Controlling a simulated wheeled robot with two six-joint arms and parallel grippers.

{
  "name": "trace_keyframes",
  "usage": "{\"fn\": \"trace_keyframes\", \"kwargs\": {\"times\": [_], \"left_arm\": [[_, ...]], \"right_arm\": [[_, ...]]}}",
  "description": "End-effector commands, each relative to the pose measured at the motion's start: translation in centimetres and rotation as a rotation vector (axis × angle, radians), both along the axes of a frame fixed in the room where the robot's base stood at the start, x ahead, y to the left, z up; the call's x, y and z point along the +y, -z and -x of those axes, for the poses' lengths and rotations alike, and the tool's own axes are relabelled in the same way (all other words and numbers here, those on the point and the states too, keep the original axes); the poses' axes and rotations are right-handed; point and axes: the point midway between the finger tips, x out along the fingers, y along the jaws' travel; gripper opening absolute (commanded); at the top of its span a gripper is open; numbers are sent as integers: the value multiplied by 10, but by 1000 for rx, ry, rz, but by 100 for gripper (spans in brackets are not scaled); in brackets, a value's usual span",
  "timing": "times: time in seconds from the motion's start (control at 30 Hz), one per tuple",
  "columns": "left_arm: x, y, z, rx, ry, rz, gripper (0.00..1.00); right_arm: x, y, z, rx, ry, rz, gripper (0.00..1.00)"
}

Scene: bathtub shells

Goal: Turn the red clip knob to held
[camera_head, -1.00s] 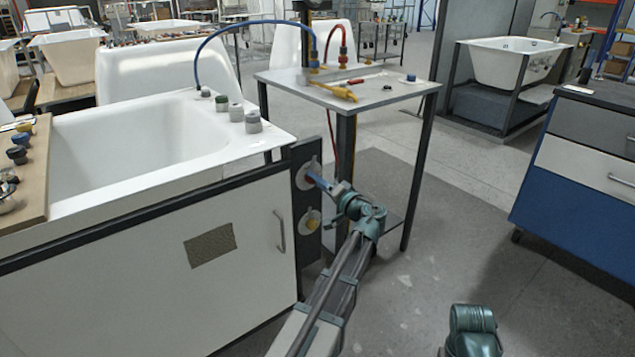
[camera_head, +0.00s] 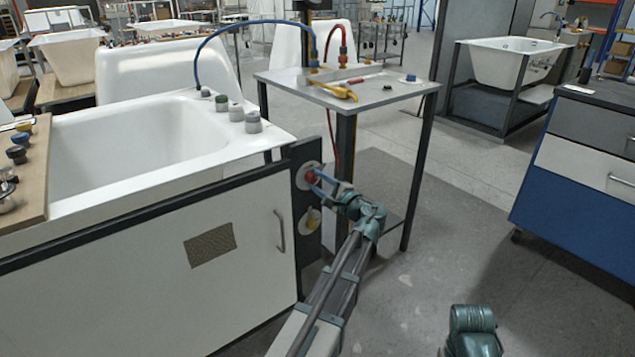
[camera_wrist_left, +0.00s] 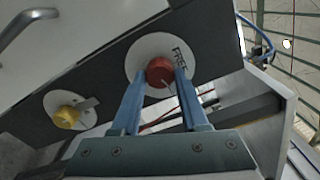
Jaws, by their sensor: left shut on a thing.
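The red clip knob (camera_wrist_left: 160,72) sits on a round white dial plate (camera_wrist_left: 138,55) on a dark upright panel. The word FREE shows on the dial's upper right side in the left wrist view. My left gripper (camera_wrist_left: 158,80) is shut on the red knob, with one blue finger on each side. The head view shows the red knob (camera_head: 311,177) at the tub's end panel, with my left gripper (camera_head: 319,180) reaching it from the right. Part of the dial is hidden behind the fingers.
A yellow knob (camera_wrist_left: 66,117) on its own white plate is beside the red one, lower in the head view. A cabinet door handle (camera_head: 280,231) is to the left. A small table (camera_head: 300,82) with hoses and a yellow tool stands behind my left arm.

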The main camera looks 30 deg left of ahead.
Motion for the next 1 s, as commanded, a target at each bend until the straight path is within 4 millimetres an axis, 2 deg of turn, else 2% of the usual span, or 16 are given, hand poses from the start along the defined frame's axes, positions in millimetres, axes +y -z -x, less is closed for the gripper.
{"fn": "trace_keyframes", "kwargs": {"times": [0.4, 1.0], "left_arm": [[-1, 1, 0, 227, 1, -92, 0], [-1, 1, 0, 292, 2, -118, 0]], "right_arm": [[0, 1, 0, 0, 0, 0, 0], [0, 1, 0, 0, 0, 0, 0]]}}
